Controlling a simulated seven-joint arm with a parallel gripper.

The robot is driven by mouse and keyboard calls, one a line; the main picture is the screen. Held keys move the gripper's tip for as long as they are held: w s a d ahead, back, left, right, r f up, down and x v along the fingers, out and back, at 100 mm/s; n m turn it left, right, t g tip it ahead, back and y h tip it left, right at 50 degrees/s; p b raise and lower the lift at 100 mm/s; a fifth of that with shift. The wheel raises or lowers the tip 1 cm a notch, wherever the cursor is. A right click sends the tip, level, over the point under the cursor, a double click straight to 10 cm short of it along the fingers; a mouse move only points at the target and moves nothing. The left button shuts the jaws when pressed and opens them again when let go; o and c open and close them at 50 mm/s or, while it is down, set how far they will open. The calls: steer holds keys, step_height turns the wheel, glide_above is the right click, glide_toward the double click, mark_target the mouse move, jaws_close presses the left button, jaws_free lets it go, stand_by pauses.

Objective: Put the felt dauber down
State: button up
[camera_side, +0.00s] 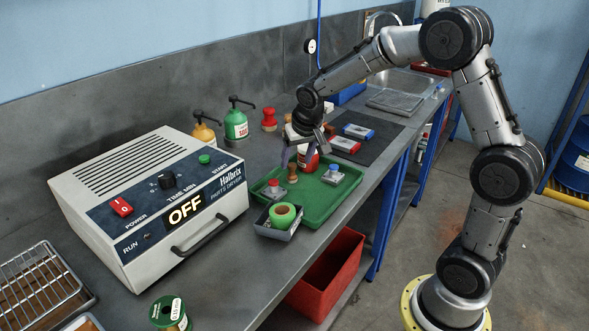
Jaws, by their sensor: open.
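A small brown wooden-handled piece, which looks like the felt dauber (293,174), stands upright on the green tray (318,208), near its back edge. My gripper (298,158) is just above it, fingers pointing down and open. The piece seems apart from the fingers, though contact is hard to judge at this size. A red jar with a white label (307,161) is close behind the fingers and partly hidden by them. Also on the tray are a red-knobbed piece (273,186) at the left and a blue-knobbed piece (333,172) at the right.
A grey dish (288,236) with a green roll stands at the tray's front left. A white machine reading OFF (150,205) fills the left. Pump bottles and a red knobbed piece (269,119) stand behind. A dark mat (375,145) holds red and blue boxes.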

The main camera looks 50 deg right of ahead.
steer(key=s+a+r+n+y, duration=0.1)
steer(key=s+a+r, duration=0.3)
steer(key=s+r, duration=0.25)
steer(key=s+a+r+n, duration=0.2)
steer(key=s+a+r, duration=0.25)
steer(key=s, duration=0.35)
steer(key=s+a+f+n, duration=0.1)
steer(key=s, duration=0.5)
steer(key=s+a+f+n+t+y, duration=0.1)
steer(key=s+a+n, duration=0.1)
steer(key=s, duration=0.5)
steer(key=shift+a+t, duration=0.3)
